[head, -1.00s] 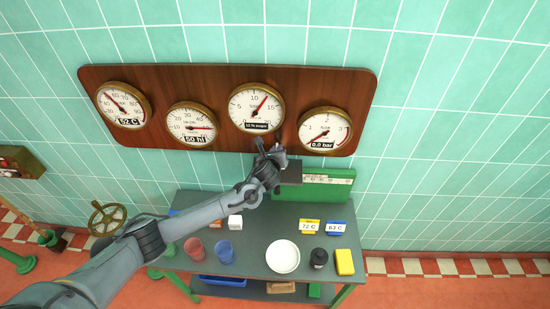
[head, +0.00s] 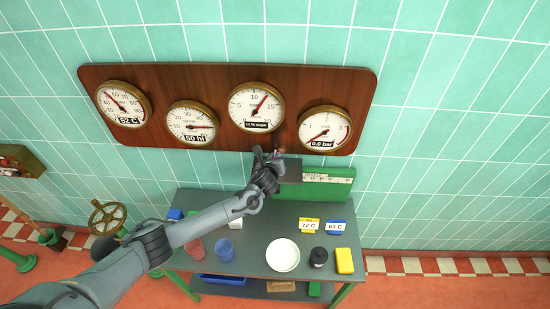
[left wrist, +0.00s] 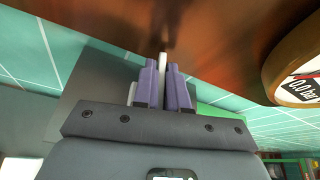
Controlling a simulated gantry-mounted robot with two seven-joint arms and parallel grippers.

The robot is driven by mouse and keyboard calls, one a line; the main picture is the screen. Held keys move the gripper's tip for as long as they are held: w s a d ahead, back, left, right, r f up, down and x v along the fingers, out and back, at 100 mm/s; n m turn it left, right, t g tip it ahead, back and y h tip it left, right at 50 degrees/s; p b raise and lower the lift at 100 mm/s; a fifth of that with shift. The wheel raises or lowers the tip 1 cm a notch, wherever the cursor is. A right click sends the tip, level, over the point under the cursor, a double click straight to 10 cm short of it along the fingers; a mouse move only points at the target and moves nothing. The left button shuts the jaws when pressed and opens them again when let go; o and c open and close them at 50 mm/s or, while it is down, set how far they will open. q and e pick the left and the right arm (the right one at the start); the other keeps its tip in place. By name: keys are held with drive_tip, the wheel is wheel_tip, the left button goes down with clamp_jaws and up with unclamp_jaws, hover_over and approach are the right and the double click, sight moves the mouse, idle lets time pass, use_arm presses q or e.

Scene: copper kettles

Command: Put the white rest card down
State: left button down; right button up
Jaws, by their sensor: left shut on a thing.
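My left gripper (head: 268,156) is in front of the lower edge of the wooden gauge board, between the third and fourth gauges. In the left wrist view its two purple fingers (left wrist: 165,88) are shut on a thin white piece, seen edge-on, which appears to be the white rest card (left wrist: 162,62). The card's face is hidden, and I cannot make it out in the head view. A dark grey plate (head: 291,172) is just right of the gripper in the head view. My right gripper is not in view.
The wooden board (head: 290,146) carries round brass gauges. Below, a grey table (head: 255,258) holds a white plate (head: 284,255), red and blue cups (head: 225,250), yellow and blue cards (head: 336,227), a black jar (head: 318,257) and a yellow block (head: 344,261). The table's right front is crowded.

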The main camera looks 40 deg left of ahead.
use_arm(q)
drive_tip(key=c, duration=1.2)
unclamp_jaws()
drive_tip(key=shift+o, duration=0.2)
